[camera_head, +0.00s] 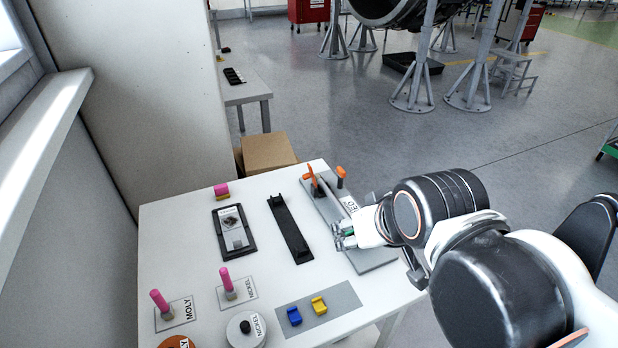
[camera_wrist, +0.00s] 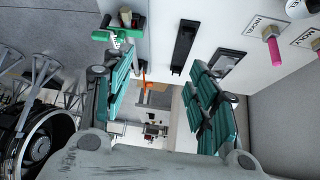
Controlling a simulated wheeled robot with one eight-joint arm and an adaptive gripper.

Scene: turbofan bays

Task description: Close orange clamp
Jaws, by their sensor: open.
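The orange clamp (camera_head: 312,182) is at the far end of a grey plate (camera_head: 375,262) on the right side of the white table. Its orange handle stands up, tilted slightly. A second orange-topped piece (camera_head: 341,175) stands just right of it. In the wrist view an orange handle (camera_wrist: 147,82) shows between my fingers, nearer the left one. My gripper (camera_head: 343,236) is over the near part of the plate, on the near side of the orange handle and apart from it. In the wrist view its teal-padded fingers (camera_wrist: 160,92) are wide apart with nothing held. My wrist hides part of the plate.
A green-handled piece (camera_wrist: 118,36) is close to my left finger in the wrist view. A long black holder (camera_head: 290,229) and a black framed tray (camera_head: 233,231) lie left of the plate. Pink-handled tools (camera_head: 226,283) and blue and yellow blocks (camera_head: 319,305) are nearer.

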